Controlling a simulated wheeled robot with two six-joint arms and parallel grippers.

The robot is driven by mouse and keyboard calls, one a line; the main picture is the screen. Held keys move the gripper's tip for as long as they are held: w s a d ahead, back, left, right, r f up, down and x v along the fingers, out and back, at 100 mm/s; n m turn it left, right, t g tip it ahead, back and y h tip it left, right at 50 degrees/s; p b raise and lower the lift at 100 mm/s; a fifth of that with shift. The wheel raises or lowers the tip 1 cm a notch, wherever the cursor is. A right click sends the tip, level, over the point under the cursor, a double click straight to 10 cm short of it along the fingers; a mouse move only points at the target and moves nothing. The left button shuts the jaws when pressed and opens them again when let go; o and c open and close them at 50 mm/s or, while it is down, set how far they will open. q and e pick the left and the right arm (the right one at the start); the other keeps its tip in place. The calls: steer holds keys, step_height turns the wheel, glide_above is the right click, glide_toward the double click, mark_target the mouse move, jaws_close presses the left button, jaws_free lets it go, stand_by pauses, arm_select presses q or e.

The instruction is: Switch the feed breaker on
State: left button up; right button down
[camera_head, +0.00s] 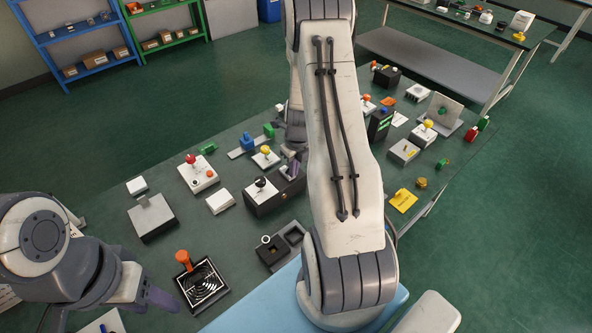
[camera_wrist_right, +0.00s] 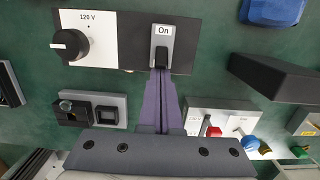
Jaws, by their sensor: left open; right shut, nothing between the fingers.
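The feed breaker (camera_wrist_right: 161,45) is a light grey plate with an "On" label at its top and a black lever (camera_wrist_right: 162,61) below the label, in the right wrist view. It sits on the right part of a black box (camera_wrist_right: 128,55). My right gripper (camera_wrist_right: 159,76) is shut and empty, its purple fingertips at the lever's lower end; I cannot tell if they touch. In the head view my right gripper (camera_head: 291,168) is partly hidden by my arm, over the black box (camera_head: 262,206). My left gripper (camera_head: 108,303) is open and empty at the lower left.
A white panel with a black knob (camera_wrist_right: 72,44) marked 120 V is beside the breaker. A grey unit with black sockets (camera_wrist_right: 91,108) and a panel with a red button (camera_wrist_right: 211,131) lie near my right gripper.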

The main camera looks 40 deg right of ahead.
steer(key=shift+w+r+p, duration=0.15)
steer(key=shift+p, duration=0.35)
steer(key=shift+w+p, duration=0.1)
steer(key=shift+p, duration=0.2)
steer(key=shift+w+r+p, duration=0.35)
steer(key=shift+r+p, duration=0.05)
steer(key=shift+p, duration=0.75)
steer(key=p, duration=0.1)
steer(key=w+p, duration=0.1)
steer(key=p, duration=0.1)
steer(key=shift+w+r, duration=0.15)
steer(key=shift+r, duration=0.1)
steer(key=shift+f+b, duration=0.3)
steer(key=shift+b, duration=0.05)
steer(key=shift+r, duration=0.1)
steer(key=shift+r+p, duration=0.75)
steer(key=shift+p, duration=0.3)
